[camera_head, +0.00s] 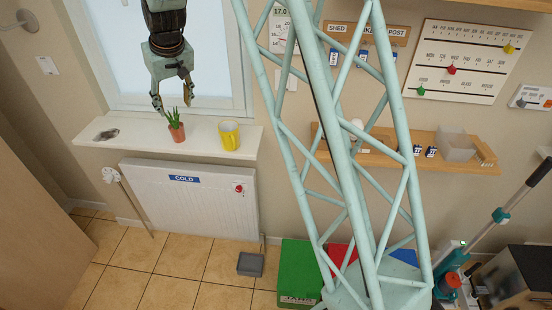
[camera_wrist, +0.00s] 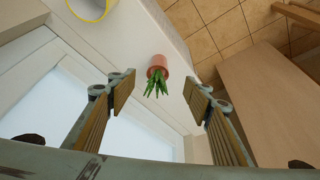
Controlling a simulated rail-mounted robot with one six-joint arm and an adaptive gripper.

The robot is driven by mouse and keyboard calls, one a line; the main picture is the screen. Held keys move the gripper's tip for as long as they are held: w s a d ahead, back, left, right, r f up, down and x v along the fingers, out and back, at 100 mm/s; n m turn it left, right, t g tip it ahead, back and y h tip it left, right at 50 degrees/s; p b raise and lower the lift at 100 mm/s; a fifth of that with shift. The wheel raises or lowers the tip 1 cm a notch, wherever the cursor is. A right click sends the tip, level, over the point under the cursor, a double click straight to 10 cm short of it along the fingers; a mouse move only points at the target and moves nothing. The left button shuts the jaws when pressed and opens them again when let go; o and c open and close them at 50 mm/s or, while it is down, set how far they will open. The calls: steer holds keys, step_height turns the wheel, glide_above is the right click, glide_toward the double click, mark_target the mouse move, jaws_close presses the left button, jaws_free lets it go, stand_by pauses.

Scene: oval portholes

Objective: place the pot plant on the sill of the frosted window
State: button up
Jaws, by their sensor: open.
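The pot plant (camera_head: 176,127) is a small spiky green plant in a terracotta pot. It stands upright on the white sill (camera_head: 108,148) below the frosted window (camera_head: 207,52). My gripper (camera_head: 173,108) is open above the sill, just over and left of the plant in the head view. In the wrist view the plant (camera_wrist: 157,78) shows beyond and between the two spread fingertips (camera_wrist: 160,84), with nothing held. The frosted window (camera_wrist: 40,90) is at the left of the wrist view.
A dark grey thing (camera_head: 106,135) lies near the sill's left end. A white radiator (camera_head: 190,198) is below. My lattice column crosses the middle of the head view.

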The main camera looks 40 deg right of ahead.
steer(key=s+r, duration=0.9)
steer(key=s, duration=0.5)
steer(key=s+r, duration=0.9)
steer(key=s, duration=3.6)
steer(key=shift+s+d+m+g, duration=0.15)
steer(key=shift+m+g, duration=0.15)
steer(key=shift+f+b, duration=0.75)
steer(key=shift+b, duration=0.2)
